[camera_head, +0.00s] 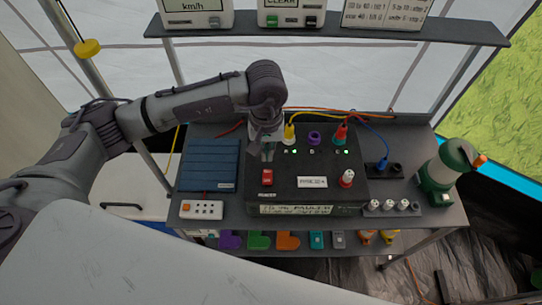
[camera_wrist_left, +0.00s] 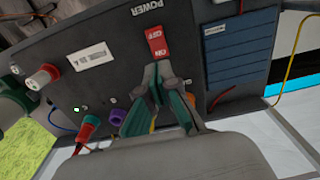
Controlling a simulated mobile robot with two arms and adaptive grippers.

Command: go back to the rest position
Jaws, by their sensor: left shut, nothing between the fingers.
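My left gripper (camera_head: 267,152) comes in from the left over the black power box (camera_head: 330,200) in the head view. In the left wrist view, its green-padded fingers (camera_wrist_left: 160,76) are shut with nothing between them. The fingertips are close to the red power switch (camera_wrist_left: 157,42); I cannot tell whether they touch it. The switch (camera_head: 267,177) also shows in the head view, just in front of the fingertips. Green lights are lit on the box. My right gripper is not in view.
Coloured plugs with cables, including a yellow plug (camera_head: 289,133) and a red plug (camera_head: 340,134), stand behind and right of the gripper. A blue ribbed panel (camera_head: 208,165) lies left. A green and white lantern-like device (camera_head: 440,172) stands right. An upper shelf (camera_head: 330,32) spans the back.

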